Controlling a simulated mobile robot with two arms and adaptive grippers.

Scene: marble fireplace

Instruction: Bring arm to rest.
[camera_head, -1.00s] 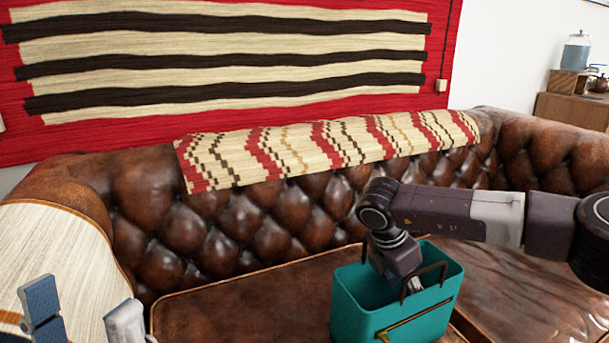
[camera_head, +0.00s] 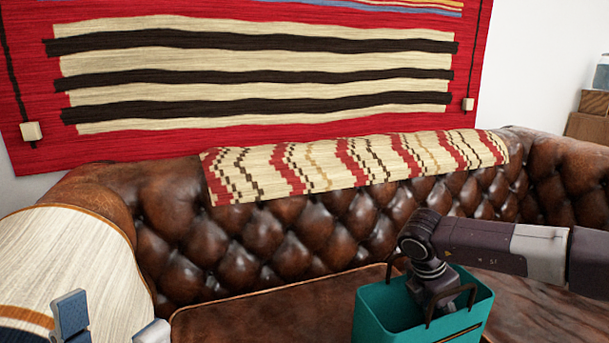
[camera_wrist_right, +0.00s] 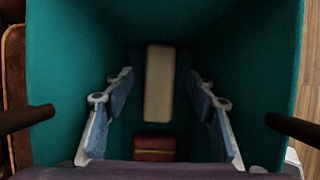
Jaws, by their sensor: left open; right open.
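My right arm (camera_head: 500,248) comes in from the right over the sofa and bends down into a teal bin (camera_head: 375,318) on the seat. In the wrist view my right gripper (camera_wrist_right: 160,92) is open, its two blue-padded fingers apart inside the teal walls. A cream block (camera_wrist_right: 159,83) lies deeper in the bin, between the fingers in the picture, with no visible contact. A red item with a yellow stripe (camera_wrist_right: 154,148) lies nearer the bottom edge of that view. My left gripper (camera_head: 111,325) is open at the lower left, in front of the cream-covered sofa arm; nothing shows between its fingers.
The bin's dark handles (camera_wrist_right: 25,119) stand on both sides of my right gripper. The brown leather sofa (camera_head: 290,230) has a patterned throw (camera_head: 350,163) over its back. A striped rug (camera_head: 250,85) hangs behind. The seat left of the bin is bare.

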